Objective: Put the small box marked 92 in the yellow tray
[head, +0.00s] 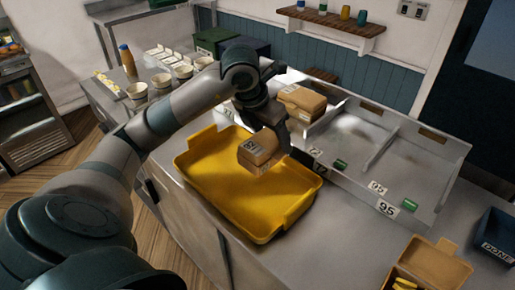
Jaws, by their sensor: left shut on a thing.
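The label is too small to read for certain. The gripper holds the box over the yellow tray (205,190), above its right rear part. I cannot tell whether the box touches the tray floor. The rest of the tray is empty. My right gripper is not in view.
Behind the tray is a divided metal rack with more brown boxes (302,98) and number labels such as 95 (387,209). An open cardboard box (432,265) and a dark blue bin marked DONE (495,240) stand at right. Cups (161,82) line the back left.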

